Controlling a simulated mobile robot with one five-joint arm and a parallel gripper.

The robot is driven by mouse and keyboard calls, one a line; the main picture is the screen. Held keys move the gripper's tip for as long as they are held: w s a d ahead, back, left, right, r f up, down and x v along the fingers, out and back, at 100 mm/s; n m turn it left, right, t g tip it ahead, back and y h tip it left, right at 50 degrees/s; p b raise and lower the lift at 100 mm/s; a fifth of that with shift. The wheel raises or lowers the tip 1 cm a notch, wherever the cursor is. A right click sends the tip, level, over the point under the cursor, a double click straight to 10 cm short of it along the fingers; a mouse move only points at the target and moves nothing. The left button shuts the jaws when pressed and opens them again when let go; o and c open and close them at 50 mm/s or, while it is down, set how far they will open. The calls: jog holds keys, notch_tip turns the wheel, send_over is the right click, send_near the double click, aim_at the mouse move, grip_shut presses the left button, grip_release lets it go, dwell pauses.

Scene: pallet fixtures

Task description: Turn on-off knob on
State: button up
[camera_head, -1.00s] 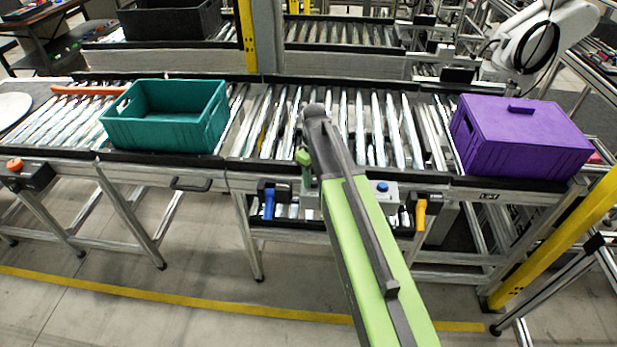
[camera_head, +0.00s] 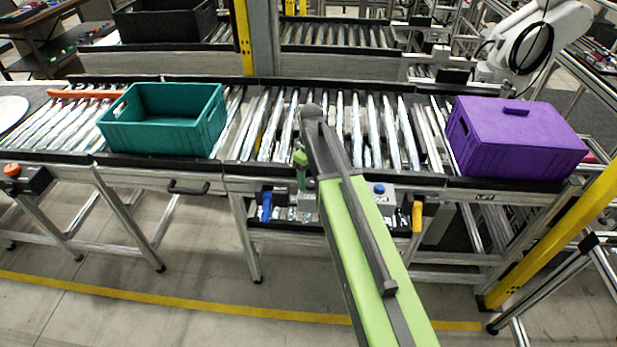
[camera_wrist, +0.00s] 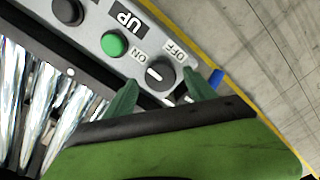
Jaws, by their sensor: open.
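The on-off knob (camera_wrist: 159,74) is a round black knob with a pale pointer line, on a grey control panel (camera_wrist: 88,40) in the wrist view. In the head view my arm hides the knob, and only part of the panel (camera_head: 380,199) with a blue button shows.
Beside the knob are a green button (camera_wrist: 114,44) and a black button (camera_wrist: 68,11). A blue handle (camera_head: 266,207) and a yellow handle (camera_head: 417,216) flank the panel. A teal crate (camera_head: 165,140) and a purple crate (camera_head: 515,150) sit on the roller conveyor (camera_head: 380,130).

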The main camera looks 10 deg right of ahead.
notch_tip(320, 180, up, 16)
jog(key=p, duration=1.5)
jog(key=b, duration=0.5)
send_over(310, 183)
notch_tip(310, 183, down, 5)
jog(key=s+a+f+m+b, duration=0.1)
jog(key=s+f+m+b, duration=0.5)
jog(key=s, duration=0.8)
jog(key=shift+f+m+b, duration=0.4)
jog(key=shift+f+b, duration=0.55)
